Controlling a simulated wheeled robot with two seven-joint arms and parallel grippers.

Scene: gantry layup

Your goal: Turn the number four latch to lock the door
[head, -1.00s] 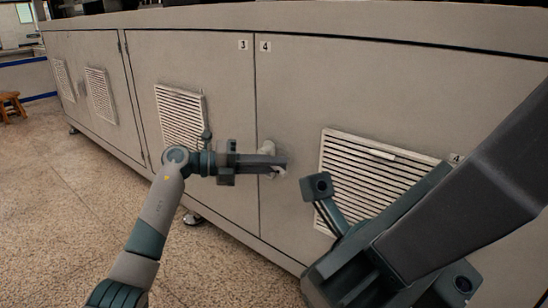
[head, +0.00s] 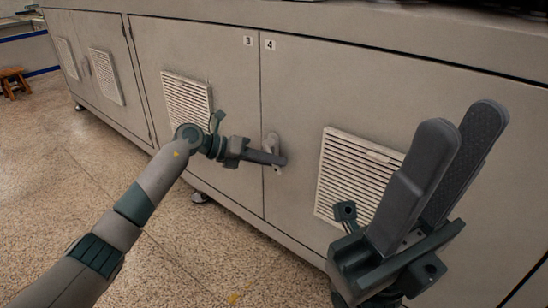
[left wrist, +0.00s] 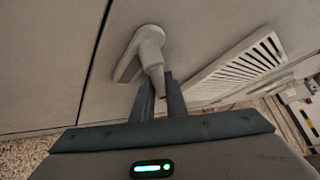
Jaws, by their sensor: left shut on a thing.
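The number four latch (head: 271,142) is a light grey handle on a plate at the seam edge of the door marked 4 (head: 300,110). My left gripper (head: 280,160) is shut on its lever, with the fingers across it from the left. In the left wrist view the latch (left wrist: 148,38) shows its round hub and a lever running down between the left gripper's fingers (left wrist: 162,88). The lever's end is partly hidden by the fingers. The door looks flush with the cabinet front. My right gripper (head: 465,118) is open and empty, in front of the door's right part, fingers upward.
The number 3 door (head: 225,60) lies left of the seam. Louvered vents (head: 350,175) sit on the doors. A cabinet foot (head: 201,197) stands below. The speckled floor (head: 170,260) is clear in front. A wooden stool (head: 14,80) stands far left.

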